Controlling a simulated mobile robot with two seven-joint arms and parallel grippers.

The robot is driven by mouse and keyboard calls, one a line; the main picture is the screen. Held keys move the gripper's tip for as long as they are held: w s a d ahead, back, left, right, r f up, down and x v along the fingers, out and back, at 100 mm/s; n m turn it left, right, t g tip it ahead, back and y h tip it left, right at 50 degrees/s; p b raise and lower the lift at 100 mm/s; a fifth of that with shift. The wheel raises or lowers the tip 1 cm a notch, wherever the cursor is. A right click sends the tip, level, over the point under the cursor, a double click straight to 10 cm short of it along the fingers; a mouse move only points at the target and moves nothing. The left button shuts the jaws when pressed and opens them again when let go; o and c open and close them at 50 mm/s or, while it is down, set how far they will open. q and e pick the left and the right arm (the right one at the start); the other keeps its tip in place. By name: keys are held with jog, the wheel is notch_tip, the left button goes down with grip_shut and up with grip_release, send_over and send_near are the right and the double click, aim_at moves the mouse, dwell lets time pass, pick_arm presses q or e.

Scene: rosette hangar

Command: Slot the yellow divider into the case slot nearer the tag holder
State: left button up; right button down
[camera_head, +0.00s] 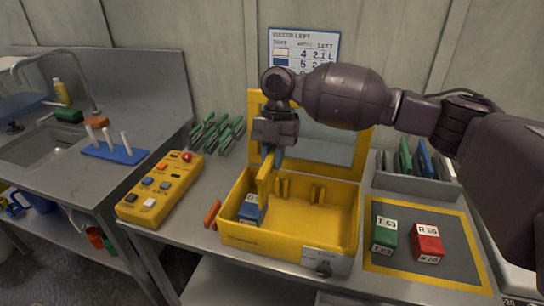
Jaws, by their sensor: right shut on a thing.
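The yellow case (290,240) stands on the worktop with its lid open at the back. My right gripper (271,158) comes down over the case's left part, shut on the yellow divider (265,180). The divider is upright and seen nearly edge-on. Its lower end is at the case's left part, beside a blue block (251,209); I cannot tell whether it sits in a slot. Yellow slot brackets (282,187) and (318,193) show on the inner back wall.
A yellow control box (160,188) and an orange piece (212,214) lie left of the case. A green rack (216,132) stands behind. Right, a grey mat (400,262) bears a green block (385,235) and a red block (428,242). A grey bin (415,184) stands behind it.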

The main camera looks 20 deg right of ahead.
aim_at(272, 183)
jog(key=shift+f+b, duration=1)
jog(key=shift+f, duration=0.9)
jog(key=shift+f+b, duration=0.45)
jog(key=shift+f, duration=1.3)
pick_arm(q)
jog(key=f, duration=0.4)
jog(key=shift+s, duration=0.2)
jog(key=shift+s, duration=0.15)
pick_arm(e)
jog(key=shift+w+r, duration=0.1)
pick_arm(q)
jog(key=shift+w+r, duration=0.3)
jog(key=shift+r, duration=0.05)
pick_arm(e)
jog(key=shift+f, duration=0.2)
pick_arm(q)
jog(key=shift+s+f, duration=0.1)
jog(key=shift+f, duration=0.2)
pick_arm(e)
jog(key=shift+f, duration=0.4)
pick_arm(q)
jog(key=shift+s, duration=0.1)
pick_arm(e)
jog(key=shift+f, duration=0.1)
pick_arm(q)
jog(key=shift+s+f, duration=0.3)
jog(key=shift+f, duration=0.1)
pick_arm(e)
jog(key=shift+f, duration=0.3)
